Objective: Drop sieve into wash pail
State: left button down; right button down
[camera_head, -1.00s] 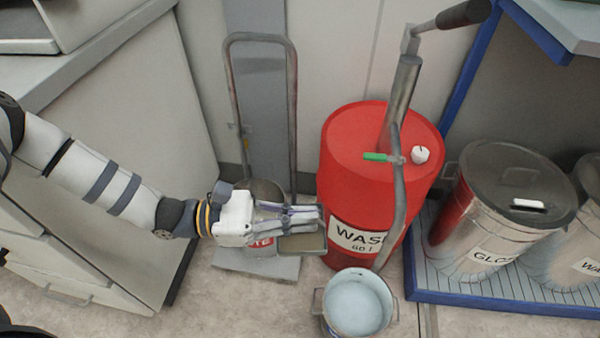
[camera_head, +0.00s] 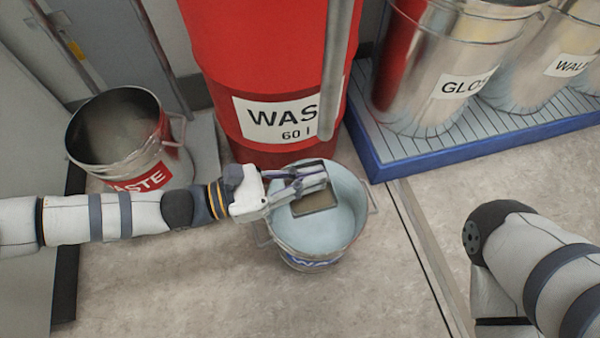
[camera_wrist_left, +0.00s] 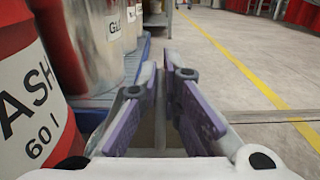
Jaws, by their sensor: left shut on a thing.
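My right gripper is outside the views.
The red drum (camera_head: 270,60) stands right behind the pail. A waste bucket (camera_head: 115,165) is at the left. Metal cans (camera_head: 425,90) stand on a blue-edged platform (camera_head: 440,163) at the right. Floor (camera_head: 215,290) in front is clear.

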pick_arm(q)
notch_tip(320, 180, down, 5)
jog(key=b, duration=0.4)
jog(key=shift+f, duration=0.2)
jog(key=c, duration=1.7)
grip_release()
jog(key=v, duration=1.2)
jog(key=shift+s+r, duration=0.1)
